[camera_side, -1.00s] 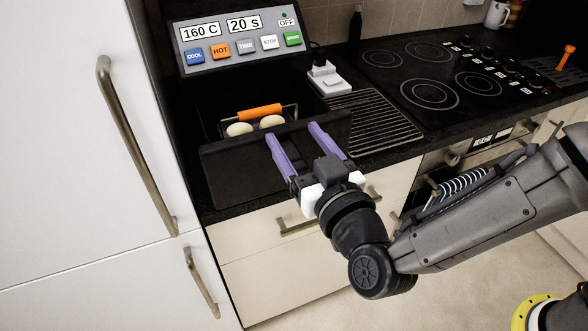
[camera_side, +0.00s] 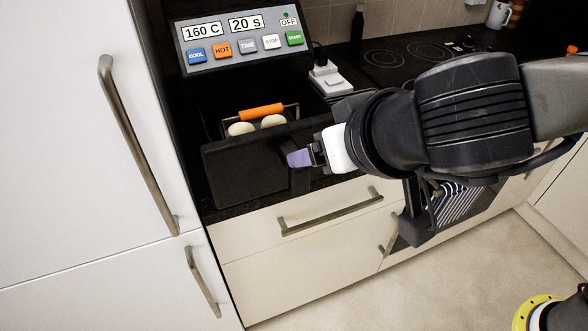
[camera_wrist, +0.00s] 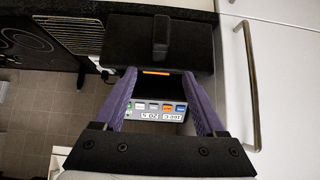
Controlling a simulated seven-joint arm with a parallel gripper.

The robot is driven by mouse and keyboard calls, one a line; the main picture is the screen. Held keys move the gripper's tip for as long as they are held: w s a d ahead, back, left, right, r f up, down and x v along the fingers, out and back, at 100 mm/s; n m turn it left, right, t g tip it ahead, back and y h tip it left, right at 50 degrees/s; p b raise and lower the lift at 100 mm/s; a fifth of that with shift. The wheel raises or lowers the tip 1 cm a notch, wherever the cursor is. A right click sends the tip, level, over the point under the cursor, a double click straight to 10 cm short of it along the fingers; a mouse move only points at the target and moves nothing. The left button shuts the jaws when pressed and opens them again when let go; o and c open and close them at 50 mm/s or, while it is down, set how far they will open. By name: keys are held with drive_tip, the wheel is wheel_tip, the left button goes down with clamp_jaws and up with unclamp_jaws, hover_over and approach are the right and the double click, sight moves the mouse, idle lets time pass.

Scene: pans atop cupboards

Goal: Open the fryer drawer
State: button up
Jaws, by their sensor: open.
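The fryer is black with a grey control panel (camera_side: 242,36) whose display reads 160 C and 20 S. Its dark drawer front (camera_side: 238,172) faces the counter edge; behind its top edge show a basket with an orange handle (camera_side: 260,111) and two pale round pieces (camera_side: 272,121). How far out the drawer stands is hard to tell. A dark upright drawer handle (camera_side: 300,178) sticks out of the front; it also shows in the wrist view (camera_wrist: 160,38). My gripper (camera_side: 297,158) is at this handle in the side view, purple fingers apart and empty in the wrist view (camera_wrist: 160,73).
A tall white cupboard (camera_side: 60,140) with long metal handles stands left of the fryer. A cream kitchen drawer (camera_side: 320,222) is below the counter. A white socket block (camera_side: 328,78) and a hob (camera_side: 410,55) lie right of the fryer.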

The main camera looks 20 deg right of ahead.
drive_tip(key=x, duration=0.5)
drive_tip(key=s+f+x, duration=0.1)
drive_tip(key=x, duration=1)
drive_tip(key=shift+s+f, duration=0.2)
drive_tip(key=shift+f, duration=0.15)
clamp_jaws()
idle(0.7)
